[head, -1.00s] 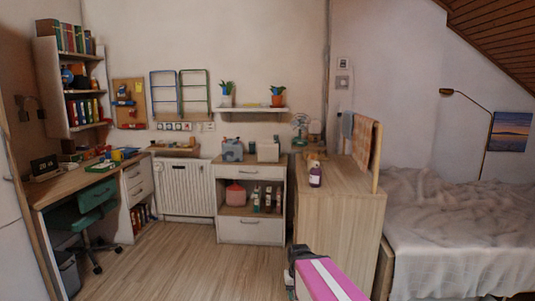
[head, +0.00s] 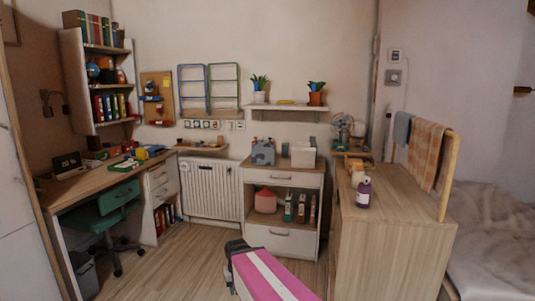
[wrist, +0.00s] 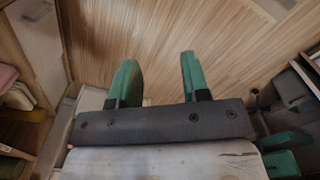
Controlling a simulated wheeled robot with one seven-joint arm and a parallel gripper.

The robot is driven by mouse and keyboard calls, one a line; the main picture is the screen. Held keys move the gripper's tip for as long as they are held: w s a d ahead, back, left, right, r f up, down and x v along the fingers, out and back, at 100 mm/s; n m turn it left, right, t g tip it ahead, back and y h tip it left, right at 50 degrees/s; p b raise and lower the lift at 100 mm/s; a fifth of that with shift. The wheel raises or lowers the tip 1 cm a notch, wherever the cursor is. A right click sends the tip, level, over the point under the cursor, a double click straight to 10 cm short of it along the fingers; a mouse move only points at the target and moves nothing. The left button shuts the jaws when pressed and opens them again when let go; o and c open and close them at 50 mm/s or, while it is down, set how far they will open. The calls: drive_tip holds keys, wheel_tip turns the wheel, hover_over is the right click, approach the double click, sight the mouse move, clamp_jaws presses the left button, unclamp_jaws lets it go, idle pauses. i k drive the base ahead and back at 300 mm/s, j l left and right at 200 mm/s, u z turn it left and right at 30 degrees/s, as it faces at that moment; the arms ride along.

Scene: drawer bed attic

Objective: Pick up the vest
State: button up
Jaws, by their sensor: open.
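I cannot pick out a vest for certain in either view. A grey-blue cloth (head: 402,128) and an orange checked cloth (head: 427,155) hang on a wooden rail at the right of the head view; neither can be told as a vest. My gripper (wrist: 157,66) shows two green fingers spread apart in the wrist view, with nothing between them and wood-grain floor beyond. In the head view my pink-and-white arm reaches in from the bottom middle, its dark end low in front of the drawer unit, well away from the hanging cloths.
A wooden cabinet (head: 385,245) with a purple bottle (head: 364,193) on top stands right of my arm, beside a bed (head: 495,235). A white drawer unit (head: 281,241) and radiator (head: 211,190) line the back wall. A desk and green chair (head: 118,205) stand left. Floor between is clear.

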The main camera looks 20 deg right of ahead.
sight(303, 156)
drive_tip(key=i+j+z, duration=0.1)
drive_tip(key=i, duration=0.55)
drive_tip(key=i+j+z, duration=0.1)
drive_tip(key=i, duration=0.5)
